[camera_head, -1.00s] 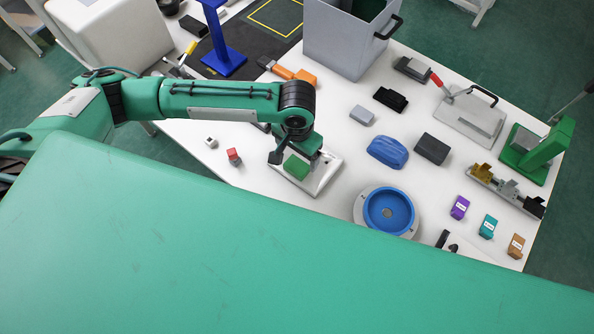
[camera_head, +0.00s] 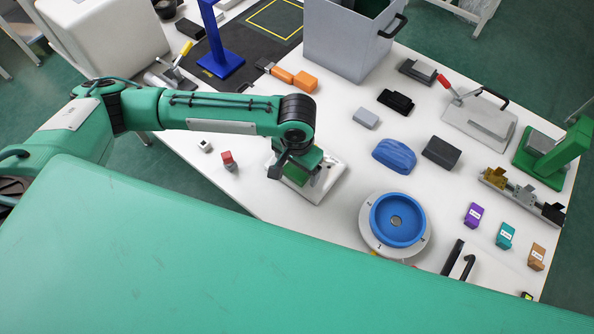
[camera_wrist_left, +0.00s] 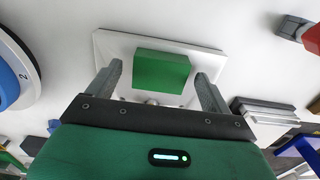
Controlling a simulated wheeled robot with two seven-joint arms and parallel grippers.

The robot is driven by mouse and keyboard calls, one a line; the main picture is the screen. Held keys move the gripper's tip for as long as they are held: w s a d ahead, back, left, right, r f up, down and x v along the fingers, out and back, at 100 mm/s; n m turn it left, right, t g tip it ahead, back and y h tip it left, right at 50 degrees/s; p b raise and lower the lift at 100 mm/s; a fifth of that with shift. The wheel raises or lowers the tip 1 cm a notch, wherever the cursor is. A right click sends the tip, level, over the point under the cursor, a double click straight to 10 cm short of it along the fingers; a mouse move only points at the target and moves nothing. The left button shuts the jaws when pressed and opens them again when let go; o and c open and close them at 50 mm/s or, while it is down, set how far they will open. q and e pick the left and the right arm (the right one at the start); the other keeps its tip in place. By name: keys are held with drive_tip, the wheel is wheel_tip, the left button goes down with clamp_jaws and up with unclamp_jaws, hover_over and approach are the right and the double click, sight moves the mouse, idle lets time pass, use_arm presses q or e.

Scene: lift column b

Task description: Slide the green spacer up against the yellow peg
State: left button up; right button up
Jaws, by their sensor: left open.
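The green spacer (camera_head: 295,176) is a block on a white plate (camera_head: 331,186) with a raised rim; in the head view my left gripper partly covers it. In the left wrist view the spacer (camera_wrist_left: 162,68) sits between and ahead of the two grey fingers of my left gripper (camera_wrist_left: 159,72), with white gaps on both sides. The gripper is open. Small grey round parts show just below the spacer, partly hidden by the gripper body. In the head view the left gripper (camera_head: 297,168) is over the plate. I cannot make out the yellow peg. My right gripper is not in view.
A red-topped block (camera_head: 229,160) stands left of the plate. A blue round dish (camera_head: 397,220) and a blue rounded object (camera_head: 394,156) lie to its right. A large grey bin (camera_head: 345,45) stands behind. Bare white table surrounds the plate.

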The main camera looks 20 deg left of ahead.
use_arm(q)
drive_tip(key=c, duration=1.2)
drive_tip(key=shift+w+d+p, duration=0.25)
drive_tip(key=shift+w+p, duration=0.25)
drive_tip(key=shift+w, duration=0.2)
drive_tip(key=shift+w+d+p, duration=0.25)
drive_tip(key=shift+w+p, duration=0.25)
drive_tip(key=shift+w, duration=0.15)
drive_tip(key=o, duration=1.2)
